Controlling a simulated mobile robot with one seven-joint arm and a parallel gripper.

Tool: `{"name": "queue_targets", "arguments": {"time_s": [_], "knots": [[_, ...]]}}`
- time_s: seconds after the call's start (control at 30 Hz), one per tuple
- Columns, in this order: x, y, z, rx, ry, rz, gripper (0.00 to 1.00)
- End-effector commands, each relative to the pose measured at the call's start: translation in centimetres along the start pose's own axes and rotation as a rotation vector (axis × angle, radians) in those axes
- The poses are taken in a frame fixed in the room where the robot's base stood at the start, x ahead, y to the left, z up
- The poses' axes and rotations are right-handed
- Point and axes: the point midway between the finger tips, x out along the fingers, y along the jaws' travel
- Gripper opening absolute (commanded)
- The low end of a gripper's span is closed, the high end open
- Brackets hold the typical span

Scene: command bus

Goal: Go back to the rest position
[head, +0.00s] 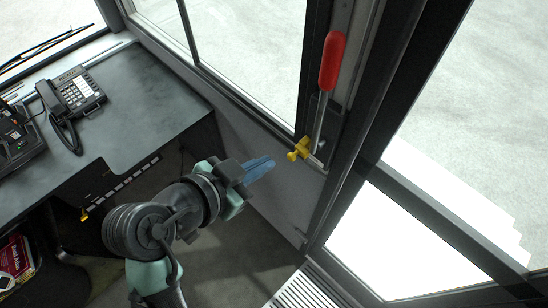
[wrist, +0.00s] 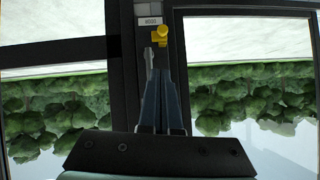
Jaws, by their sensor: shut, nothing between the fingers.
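My gripper (head: 272,162) is shut and empty, its blue fingers together. In the head view it is in the middle, pointing right toward the door post. A lever with a red grip (head: 332,62) stands upright on the post, with a yellow latch (head: 300,150) at its foot. The fingertips are apart from the yellow latch, a little to its left and below it in the picture. In the wrist view my gripper (wrist: 162,60) points up toward the yellow latch (wrist: 161,36), and the metal lever shaft (wrist: 148,62) shows beside the fingers. The red grip is out of the wrist view.
A dark desk (head: 140,110) lies at the left, with a black telephone (head: 75,95) on it. A red box (head: 15,258) sits low at the left edge. The glass door (head: 440,190) stands at the right. Open floor (head: 225,270) lies below my gripper.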

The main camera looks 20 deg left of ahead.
Motion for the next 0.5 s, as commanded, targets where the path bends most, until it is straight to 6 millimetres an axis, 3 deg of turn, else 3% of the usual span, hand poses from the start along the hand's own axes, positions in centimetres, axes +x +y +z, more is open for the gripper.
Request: {"name": "queue_targets", "arguments": {"time_s": [0.17, 0.5], "knots": [[-1.27, -0.03, 0.03, 0.000, 0.000, -0.001, 0.00], [-1.37, -0.01, -0.01, 0.000, 0.000, 0.000, 0.00]]}}
